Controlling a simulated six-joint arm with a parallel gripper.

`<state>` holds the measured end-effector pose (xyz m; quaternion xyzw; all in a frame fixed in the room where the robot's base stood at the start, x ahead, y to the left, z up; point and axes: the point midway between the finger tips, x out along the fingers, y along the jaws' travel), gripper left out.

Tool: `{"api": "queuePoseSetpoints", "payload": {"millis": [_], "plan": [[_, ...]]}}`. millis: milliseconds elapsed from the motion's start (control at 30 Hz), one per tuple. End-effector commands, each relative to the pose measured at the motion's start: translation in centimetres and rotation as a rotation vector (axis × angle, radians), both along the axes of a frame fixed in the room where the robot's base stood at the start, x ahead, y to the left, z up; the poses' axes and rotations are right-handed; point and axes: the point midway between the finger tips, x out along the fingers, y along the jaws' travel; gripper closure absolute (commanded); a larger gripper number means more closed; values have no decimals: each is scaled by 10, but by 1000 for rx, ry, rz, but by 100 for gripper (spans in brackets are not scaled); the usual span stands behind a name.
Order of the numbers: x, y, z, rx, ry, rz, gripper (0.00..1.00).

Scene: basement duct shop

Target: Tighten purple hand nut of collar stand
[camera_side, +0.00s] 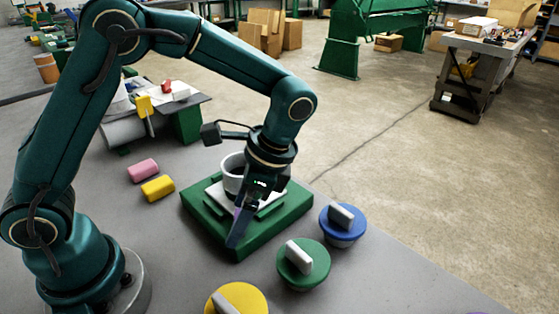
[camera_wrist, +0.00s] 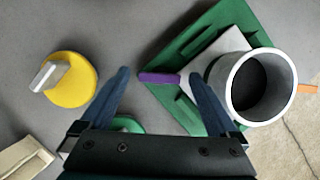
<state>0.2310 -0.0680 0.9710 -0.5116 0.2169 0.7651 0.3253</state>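The collar stand is a green base (camera_side: 200,217) with a pale plate and an upright grey-white ring (camera_side: 232,172). In the wrist view the ring (camera_wrist: 235,95) and green base (camera_wrist: 168,62) are at the right. The purple hand nut (camera_wrist: 158,78) sticks out from the stand on the side towards my fingers. It is mostly hidden in the side view. My gripper (camera_wrist: 160,74) is open, with its blue fingers on either side of the purple nut in the wrist view. The right fingertip appears close to its inner end; I cannot tell whether they touch.
Yellow (camera_side: 250,298), green (camera_side: 318,264) and blue (camera_side: 352,229) round knobs with grey grips stand in front and right of the stand. Pink (camera_side: 143,170) and yellow (camera_side: 157,188) blocks lie left. An orange piece (camera_wrist: 307,89) sticks out beyond the ring.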

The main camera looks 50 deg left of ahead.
Motion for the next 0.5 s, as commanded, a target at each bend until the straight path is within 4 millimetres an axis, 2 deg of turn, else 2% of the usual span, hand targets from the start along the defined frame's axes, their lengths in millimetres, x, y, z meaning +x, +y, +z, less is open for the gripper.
{"api": "queuePoseSetpoints", "payload": {"millis": [300,500], "plan": [[1,-1,1,-1,-1,2,5],[7,-6,18,-2,-5,1,5]]}}
